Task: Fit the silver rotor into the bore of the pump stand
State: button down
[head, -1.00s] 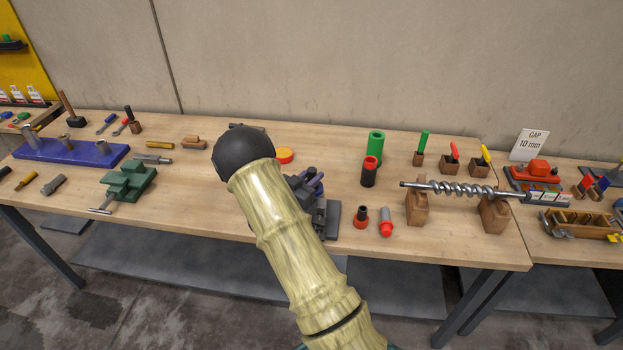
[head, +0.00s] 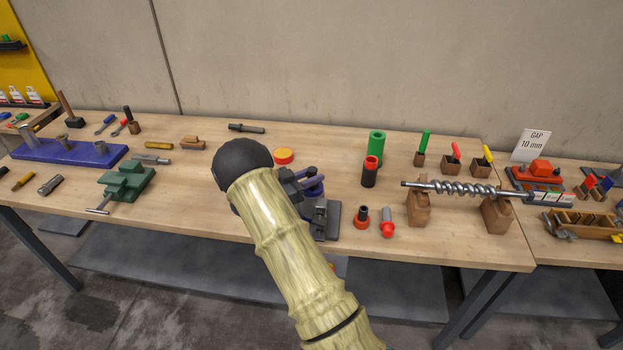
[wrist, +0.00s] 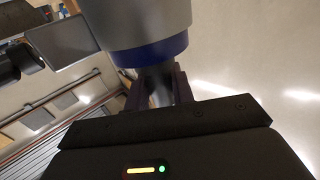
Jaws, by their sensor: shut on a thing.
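My gripper (wrist: 160,88) shows in the wrist view with its dark fingers closed on a narrow silver stem, which appears to be part of the silver rotor (wrist: 160,96). A wide grey cylinder with a blue band (wrist: 152,48) fills the view just beyond the fingertips; I cannot tell whether it is joined to the stem or is a separate part. In the head view my gripper (head: 297,180) is partly hidden behind my arm, over the bench. A blue round part (head: 314,188) shows beside it. I cannot identify the pump stand or its bore for certain; my arm covers that area.
A grey block (head: 325,218) stands close to my gripper. To the right are a black and red cylinder (head: 369,172), a green cylinder (head: 377,146) and a steel screw (head: 455,188) on wooden blocks. A green vise (head: 127,180) sits left. Bench between vise and arm is mostly clear.

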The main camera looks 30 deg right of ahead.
dwell(0.3)
jog(key=m+g+b, duration=0.1)
jog(key=g, duration=0.1)
jog(key=m+g+b, duration=0.1)
jog(key=m+g, duration=0.1)
jog(key=shift+w+f+g+b, duration=0.1)
jog(key=shift+f+g+b, duration=0.1)
jog(key=shift+g+b, duration=0.15)
jog(key=shift+r+m+g+y, duration=0.25)
jog(key=shift+m+g, duration=0.25)
jog(key=shift+g, duration=0.25)
jog(key=shift+f, duration=0.1)
jog(key=shift+f+m+g+y+b, duration=0.15)
jog(key=shift+m+g+y+b, duration=0.1)
jog(key=shift+m+g+b, duration=0.45)
jog(key=shift+m+g+y+b, duration=0.3)
jog(key=shift+g+b, duration=0.4)
jog(key=shift+g, duration=0.1)
jog(key=c, duration=1.2)
grip_release()
jog(key=shift+c, duration=0.2)
jog(key=shift+o, duration=0.6)
